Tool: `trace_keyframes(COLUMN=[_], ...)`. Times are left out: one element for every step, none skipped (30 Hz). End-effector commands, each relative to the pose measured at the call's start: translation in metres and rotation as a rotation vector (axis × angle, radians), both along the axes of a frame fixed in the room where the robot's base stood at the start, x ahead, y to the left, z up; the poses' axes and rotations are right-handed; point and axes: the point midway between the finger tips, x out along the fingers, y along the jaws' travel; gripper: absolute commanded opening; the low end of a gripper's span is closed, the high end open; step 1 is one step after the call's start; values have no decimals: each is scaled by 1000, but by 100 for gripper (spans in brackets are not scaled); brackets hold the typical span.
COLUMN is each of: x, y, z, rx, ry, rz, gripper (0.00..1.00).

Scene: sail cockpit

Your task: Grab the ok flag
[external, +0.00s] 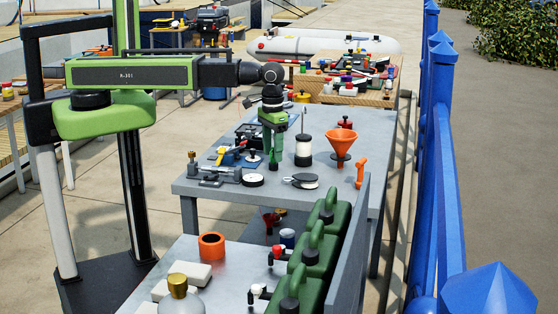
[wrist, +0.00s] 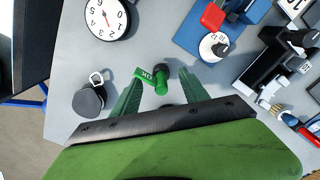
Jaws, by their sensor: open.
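The ok flag (wrist: 152,77) is a small green piece with dark lettering and a round dark green end, on the grey table in the wrist view. My gripper (wrist: 161,84) is open, with one green finger to the left of the flag and the other to its right. The flag shows between the fingertips, and I cannot tell whether either finger touches it. In the external view my gripper (external: 274,162) points down over the middle table, and I cannot make out the flag there.
A round white dial (wrist: 106,18) and a dark grey weight with a ring (wrist: 89,101) lie left of the flag. A blue mat (wrist: 215,35) and black tools are at right. An orange funnel (external: 341,142) stands on the grey table (external: 225,207).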

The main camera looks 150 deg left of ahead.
Motion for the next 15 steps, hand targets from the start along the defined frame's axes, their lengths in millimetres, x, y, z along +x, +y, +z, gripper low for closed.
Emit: trace_keyframes(x=[-1, -1, -1, -1, -1, -1, -1, -1, -1, -1, -1, -1, -1, -1, -1], y=[2, 2, 2, 2, 2, 2, 2, 2, 2, 2, 2, 2, 2, 2, 2], z=[-19, -25, -30, -34, -35, -36, -35, -34, -33, -32, -32, -32, -32, -32, -32], rx=[0, 0, 0, 0, 0, 0, 0, 0, 0, 0, 0, 0, 0, 0, 0], ry=[0, 0, 0, 0, 0, 0, 0, 0, 0, 0, 0, 0, 0, 0, 0], rz=[0, 0, -1, -1, 0, 0, 0, 0, 0, 0, 0, 0, 0, 0, 0], gripper=[52, 52, 52, 52, 52, 52, 52, 52, 52, 52, 52, 52, 48, 44, 39])
